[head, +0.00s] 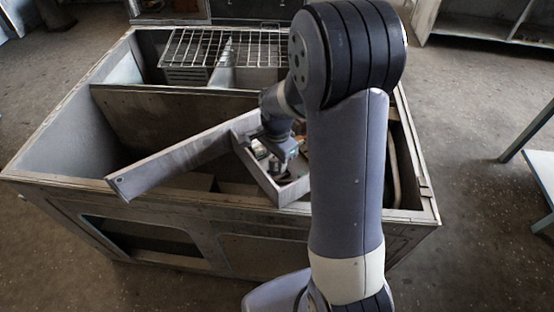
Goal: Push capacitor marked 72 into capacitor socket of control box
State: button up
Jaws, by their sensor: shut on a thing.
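The control box (262,177) is an open grey box inside the large housing, near its front right, with a long grey panel (165,168) standing out from it to the left. My gripper (279,165) points down into the control box and is shut on a small part, which I take to be the capacitor. The part is mostly hidden by the gripper, and no number can be read on it. The capacitor socket cannot be made out; the gripper and the box wall cover that area. I cannot tell whether the part touches a socket.
The blower housing (60,188) is a large open-topped case with worn rims and inner dividers. A wire rack (222,45) lies across its back. My arm hides much of its right side. A table (541,165) stands at the right edge; bare floor lies between.

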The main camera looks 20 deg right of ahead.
jog(key=shift+f+b, duration=0.75)
jog(key=shift+f, duration=0.3)
dwell(0.5)
jog(key=o, duration=0.9)
notch_tip(320, 180, up, 11)
jog(key=shift+f, duration=0.1)
notch_tip(320, 180, down, 11)
jog(key=shift+r, duration=0.2)
jog(key=shift+r+p, duration=0.35)
jog(key=shift+p, duration=0.05)
